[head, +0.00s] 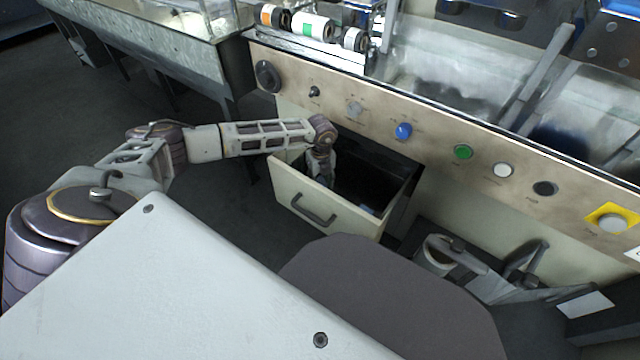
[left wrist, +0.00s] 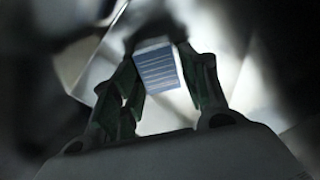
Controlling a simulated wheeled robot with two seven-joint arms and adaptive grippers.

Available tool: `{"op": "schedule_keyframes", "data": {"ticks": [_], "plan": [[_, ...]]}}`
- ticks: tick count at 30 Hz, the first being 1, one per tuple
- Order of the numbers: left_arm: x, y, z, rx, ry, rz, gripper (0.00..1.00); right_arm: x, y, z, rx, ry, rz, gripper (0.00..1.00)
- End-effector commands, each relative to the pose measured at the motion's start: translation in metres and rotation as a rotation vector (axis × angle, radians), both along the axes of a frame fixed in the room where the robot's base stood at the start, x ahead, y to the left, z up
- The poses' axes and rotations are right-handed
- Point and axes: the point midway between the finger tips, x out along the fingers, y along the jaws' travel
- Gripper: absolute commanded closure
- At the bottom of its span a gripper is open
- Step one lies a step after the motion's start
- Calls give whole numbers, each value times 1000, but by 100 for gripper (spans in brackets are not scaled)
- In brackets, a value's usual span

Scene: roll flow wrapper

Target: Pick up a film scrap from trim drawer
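The trim drawer (head: 322,212) is pulled out of the beige machine front, with a dark handle on its face and a dark inside. My left gripper (head: 322,175) reaches down into it from above; its fingertips are hidden behind the drawer front in the head view. In the left wrist view, the two fingers of my left gripper (left wrist: 160,70) stand apart. A small blue film scrap (left wrist: 157,68) with white stripes shows between them. I cannot tell whether the fingers press on it. What looks like my right gripper (head: 525,265) is at the lower right, its fingers unclear.
The control panel (head: 430,143) with knobs and coloured buttons runs just above the drawer. A metal-sided table (head: 190,60) stands at the back left. Open dark floor (head: 235,195) lies left of the drawer.

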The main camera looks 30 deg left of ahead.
Motion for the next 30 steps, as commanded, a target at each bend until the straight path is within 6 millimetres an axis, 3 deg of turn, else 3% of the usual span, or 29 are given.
{"op": "schedule_keyframes", "data": {"ticks": [3, 19, 30], "plan": [[0, 0, 0, 0, 0, 0, 72, 0, 0, 0, 0, 0, 0, 100], [0, 0, 5, 0, 0, 0, 72, 0, 0, 2, -1, 1, -1, 100], [1, 0, 44, -1, -2, 0, 72, -3, -3, 15, -19, 22, -6, 100]]}}
